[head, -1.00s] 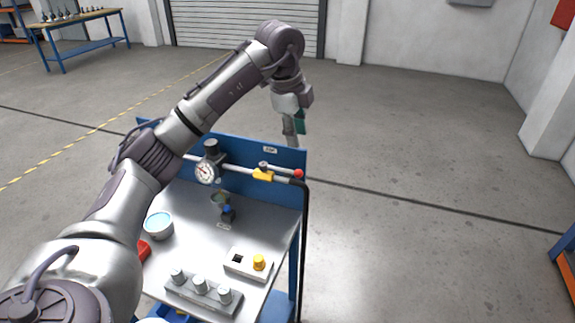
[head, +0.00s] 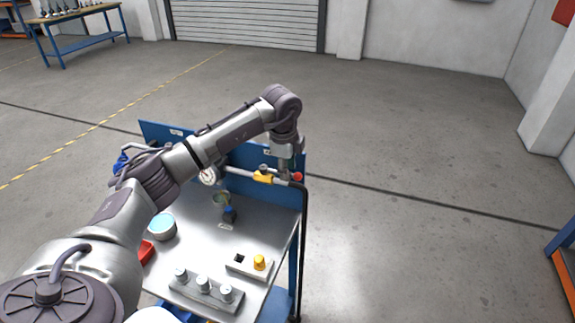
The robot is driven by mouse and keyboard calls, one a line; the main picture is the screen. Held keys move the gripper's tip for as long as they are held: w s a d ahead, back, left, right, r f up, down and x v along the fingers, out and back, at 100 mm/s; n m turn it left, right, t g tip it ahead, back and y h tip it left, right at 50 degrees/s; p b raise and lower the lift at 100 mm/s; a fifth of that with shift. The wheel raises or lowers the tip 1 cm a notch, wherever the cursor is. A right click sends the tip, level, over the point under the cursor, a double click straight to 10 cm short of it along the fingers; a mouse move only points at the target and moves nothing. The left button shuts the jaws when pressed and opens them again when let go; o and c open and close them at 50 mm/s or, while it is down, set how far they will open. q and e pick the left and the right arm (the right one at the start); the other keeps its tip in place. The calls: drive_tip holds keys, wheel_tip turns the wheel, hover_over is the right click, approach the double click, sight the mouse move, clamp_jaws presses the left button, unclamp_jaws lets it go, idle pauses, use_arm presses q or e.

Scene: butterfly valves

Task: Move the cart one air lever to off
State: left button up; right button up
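The cart (head: 265,217) has a steel top and a blue back panel. A silver air pipe runs along the panel. A yellow valve body (head: 263,178) sits on the pipe, and its lever ends in a red knob (head: 298,177). The lever points right, roughly along the pipe. My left gripper (head: 289,168) hangs down at the right end of the pipe, close to the red knob. Its fingers are small and partly hidden, so I cannot tell their opening or whether they touch the lever. My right gripper is not in view.
A pressure gauge (head: 209,175) on the pipe is partly covered by my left arm. A black hose (head: 304,235) drops along the cart's right edge. A bowl (head: 162,227), a switch box (head: 249,266) and a block with several knobs (head: 205,288) stand on the top.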

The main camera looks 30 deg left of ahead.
use_arm(q)
drive_tip(key=shift+f, duration=0.2)
clamp_jaws()
